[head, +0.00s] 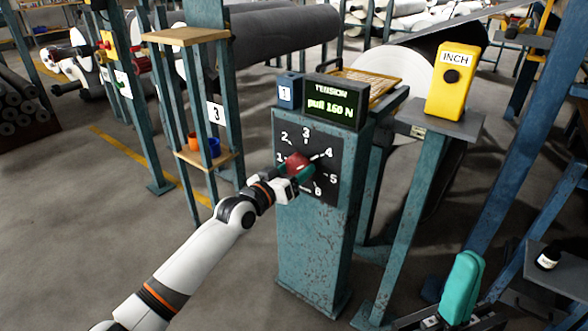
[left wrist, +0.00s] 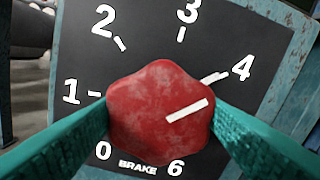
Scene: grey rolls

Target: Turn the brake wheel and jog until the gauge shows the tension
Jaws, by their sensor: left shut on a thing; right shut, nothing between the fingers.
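The brake wheel (head: 297,163) is a red lobed knob on a black dial plate (head: 318,190) marked 0 to 6. My left gripper (head: 294,172) is shut on it; in the left wrist view its teal fingers press both sides of the red wheel (left wrist: 160,100). The wheel's white mark points right and slightly up, roughly toward the 4. The gauge (head: 335,103) above reads "TENSION pull 160 N" in green. The jog control is a yellow box (head: 448,95) labelled INCH with a black button (head: 451,76). My right gripper (head: 462,285) is shut and empty at lower right, well below the box.
A small blue box (head: 290,92) marked 1 stands beside the gauge. A shelf post at left carries a sign 3 (head: 216,113), an orange cup (head: 194,141) and a blue cup (head: 214,147). Blue posts and a shelf with a dark bottle (head: 547,258) crowd the right side. Large grey rolls lie behind.

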